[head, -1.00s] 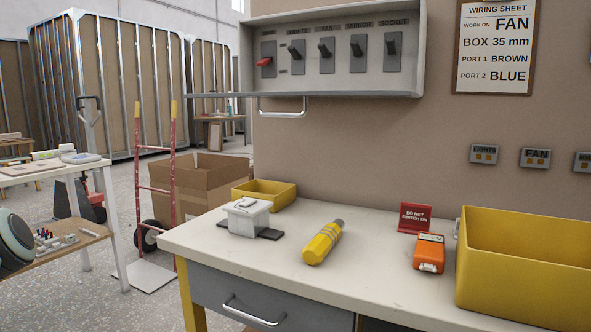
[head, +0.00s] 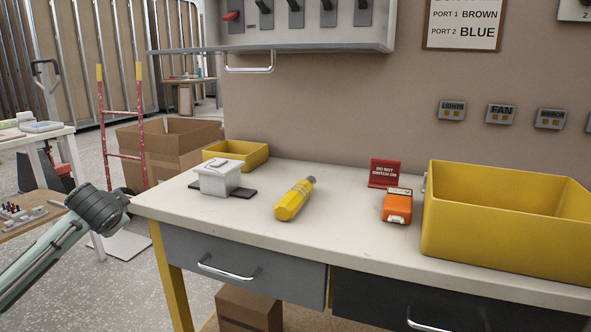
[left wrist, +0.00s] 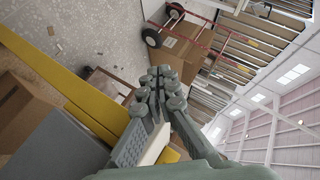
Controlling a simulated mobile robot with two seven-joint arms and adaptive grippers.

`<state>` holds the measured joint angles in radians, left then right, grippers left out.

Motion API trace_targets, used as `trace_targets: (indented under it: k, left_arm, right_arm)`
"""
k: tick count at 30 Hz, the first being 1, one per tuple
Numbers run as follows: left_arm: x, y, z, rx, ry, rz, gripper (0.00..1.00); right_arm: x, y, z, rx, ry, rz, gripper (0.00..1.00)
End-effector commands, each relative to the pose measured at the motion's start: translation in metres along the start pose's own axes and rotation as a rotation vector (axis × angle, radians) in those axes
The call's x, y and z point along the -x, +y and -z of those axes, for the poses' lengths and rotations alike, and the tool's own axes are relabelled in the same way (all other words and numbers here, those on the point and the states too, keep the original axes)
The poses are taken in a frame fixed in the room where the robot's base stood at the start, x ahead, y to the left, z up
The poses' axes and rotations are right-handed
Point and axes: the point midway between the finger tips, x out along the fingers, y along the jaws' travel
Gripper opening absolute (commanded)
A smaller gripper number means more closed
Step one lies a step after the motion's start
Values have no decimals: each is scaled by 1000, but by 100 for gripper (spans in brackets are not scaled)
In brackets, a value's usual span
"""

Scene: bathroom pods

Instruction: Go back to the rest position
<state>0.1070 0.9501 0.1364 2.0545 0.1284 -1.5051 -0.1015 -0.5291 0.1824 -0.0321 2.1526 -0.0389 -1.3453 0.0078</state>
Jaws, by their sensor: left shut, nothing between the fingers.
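My left gripper (left wrist: 165,82) shows in the left wrist view, its dark grey fingers together with nothing between them. Beyond the fingertips are the red hand truck (left wrist: 228,38) and a cardboard box (left wrist: 178,50). The yellow bench leg (left wrist: 70,85) and grey drawer front (left wrist: 60,150) are close on the left of that tilted view. In the head view, part of my left arm (head: 60,240) comes in at the lower left and ends beside the workbench's left corner, apart from the objects on top. My right gripper is in neither view.
The workbench top (head: 350,225) holds a white box (head: 217,180), yellow cylinder (head: 294,200), orange device (head: 397,206), red sign (head: 385,172), small yellow bin (head: 250,155) and large yellow bin (head: 500,235). The switch cabinet (head: 320,45) overhangs the back.

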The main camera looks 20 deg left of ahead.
Motion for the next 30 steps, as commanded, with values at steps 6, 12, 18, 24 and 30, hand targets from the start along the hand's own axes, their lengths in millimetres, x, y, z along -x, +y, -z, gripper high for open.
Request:
trace_targets:
  k: [6, 12, 18, 24, 30]
  left_arm:
    - [-11, 123, -86, -226, -75, -103, 0]
    - [-2, 184, -144, -341, -108, -175, 0]
    - [14, 228, -192, -425, -133, -241, 0]
    - [31, 273, -215, -352, -163, -329, 0]
    - [57, 328, -227, -212, -205, -440, 0]
  right_arm:
    - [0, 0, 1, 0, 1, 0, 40]
    - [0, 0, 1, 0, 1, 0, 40]
    - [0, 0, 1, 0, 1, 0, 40]
    - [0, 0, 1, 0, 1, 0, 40]
    - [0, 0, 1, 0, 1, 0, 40]
